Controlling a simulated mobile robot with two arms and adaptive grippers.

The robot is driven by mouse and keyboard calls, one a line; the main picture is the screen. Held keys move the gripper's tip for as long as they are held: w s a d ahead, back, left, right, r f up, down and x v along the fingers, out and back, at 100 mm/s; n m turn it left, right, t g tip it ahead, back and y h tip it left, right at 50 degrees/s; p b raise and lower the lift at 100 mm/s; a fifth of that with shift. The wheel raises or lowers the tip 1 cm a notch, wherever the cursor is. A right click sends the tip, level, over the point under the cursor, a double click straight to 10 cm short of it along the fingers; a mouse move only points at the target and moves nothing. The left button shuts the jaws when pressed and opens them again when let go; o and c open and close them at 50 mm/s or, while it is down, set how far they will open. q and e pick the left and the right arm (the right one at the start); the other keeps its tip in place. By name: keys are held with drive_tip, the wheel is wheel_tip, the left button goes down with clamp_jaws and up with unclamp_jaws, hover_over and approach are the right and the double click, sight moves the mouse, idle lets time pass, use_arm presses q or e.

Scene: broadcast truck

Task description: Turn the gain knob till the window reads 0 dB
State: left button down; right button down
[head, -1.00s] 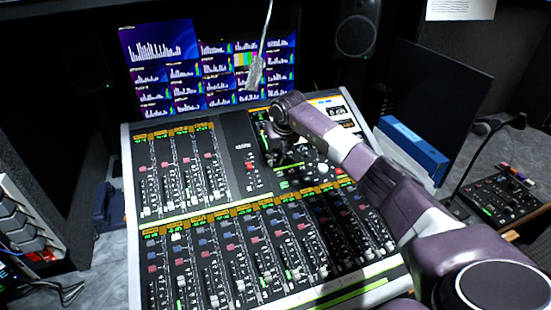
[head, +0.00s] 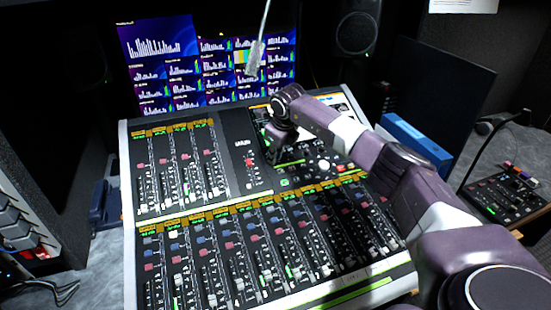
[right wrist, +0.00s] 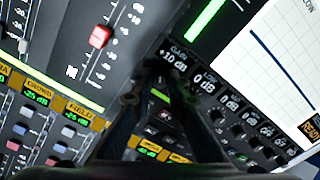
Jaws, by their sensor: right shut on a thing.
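The gain window (right wrist: 172,55) under the GAIN label reads +10 dB in the right wrist view. The gain knob lies by that window, between my fingers, and is mostly hidden by them. My right gripper (right wrist: 160,85) points down at the console and is shut on the gain knob. In the head view my right gripper (head: 279,143) is at the upper middle of the mixing console (head: 236,158), partly dark against the panel. My left gripper is not in view.
More windows reading 0 dB and small knobs (right wrist: 240,132) run beside the gain window. A red-capped fader (right wrist: 100,36) is on the panel to the left. Monitors (head: 210,62) stand behind the console. A blue box (head: 415,140) and a small control panel (head: 503,198) are at the right.

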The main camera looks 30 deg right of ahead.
drive_tip(key=n+b, duration=0.1)
drive_tip(key=n, duration=0.3)
drive_tip(key=shift+n, duration=0.4)
idle(0.4)
drive_tip(key=c, duration=1.9)
unclamp_jaws()
drive_tip(key=shift+r, duration=0.15)
drive_tip(key=v, duration=1.2)
